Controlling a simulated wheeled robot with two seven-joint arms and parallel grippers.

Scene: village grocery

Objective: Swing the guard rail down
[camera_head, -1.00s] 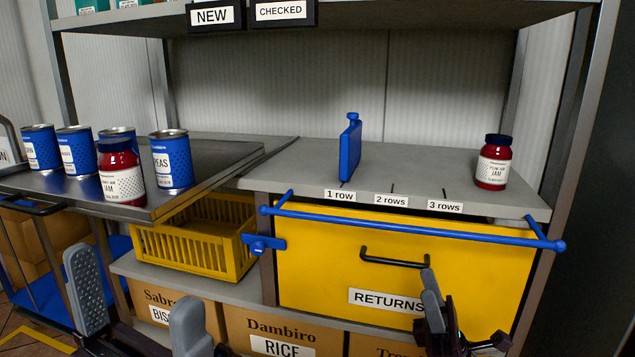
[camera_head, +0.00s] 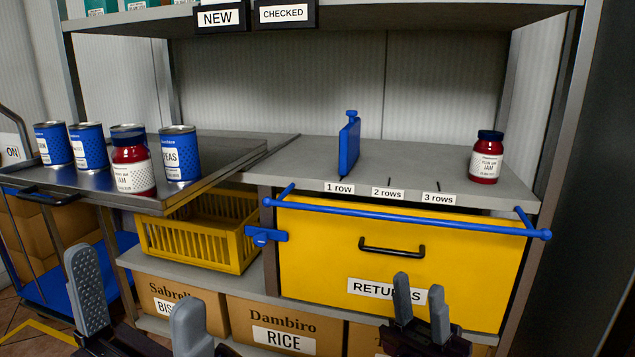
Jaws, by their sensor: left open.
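The blue guard rail (camera_head: 400,213) runs across the front of the shelf, just below the row labels and above the yellow returns drawer (camera_head: 330,250). Its ends join short blue arms at the shelf's left and right front. A blue catch (camera_head: 266,236) sits at the drawer's left side, below the rail's left end. My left gripper (camera_head: 140,305) is open and empty at the lower left, in front of the boxes. My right gripper (camera_head: 419,305) is open and empty in front of the drawer's returns label, below the rail and the black handle (camera_head: 391,248).
A blue divider (camera_head: 349,145) and a jam jar (camera_head: 486,158) stand on the grey shelf (camera_head: 420,165). A metal tray (camera_head: 200,187) at left holds several blue cans and a jam jar (camera_head: 132,165). A yellow basket (camera_head: 200,240) and cardboard boxes (camera_head: 275,325) are below.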

